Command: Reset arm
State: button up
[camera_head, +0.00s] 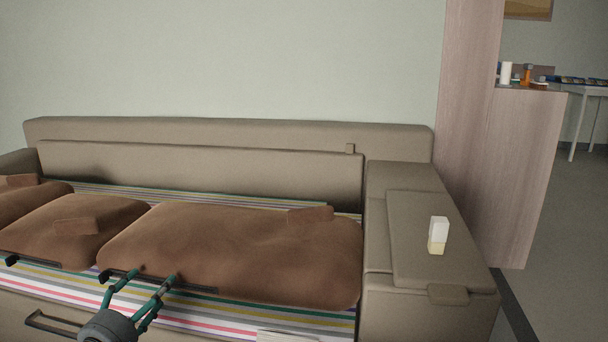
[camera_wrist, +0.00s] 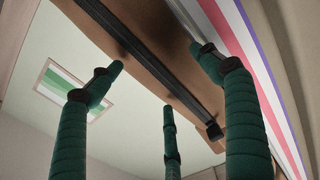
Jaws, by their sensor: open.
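My gripper (camera_head: 154,276) shows at the bottom left of the head view. Its green-wrapped fingers are spread apart with nothing between them. They are in front of the brown cushion (camera_head: 235,250) on the sofa, close to the cushion's dark front bar; I cannot tell whether they touch it. In the wrist view the green fingers (camera_wrist: 150,75) stand apart and empty. The dark bar (camera_wrist: 150,62) on the brown cushion's edge runs behind them. The rest of my arm is mostly out of view.
A beige sofa (camera_head: 200,170) with striped fabric (camera_head: 290,318) fills the front. A white and yellow bottle (camera_head: 438,236) stands on its right armrest (camera_head: 400,220). A wooden partition (camera_head: 470,130) rises behind the armrest. Open floor (camera_head: 570,220) lies at the right.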

aim_at(182, 285)
jog(key=shift+s+d+f+p, duration=0.1)
jog(key=shift+s+d+p, duration=0.15)
jog(key=shift+d, duration=0.75)
jog(key=shift+s+d+r+p, duration=0.1)
jog(key=shift+s+d+p, duration=0.15)
jog(key=shift+d, duration=0.8)
jog(key=shift+s+d+f+p, duration=0.15)
jog(key=shift+d+p, duration=0.2)
jog(key=shift+d, duration=0.65)
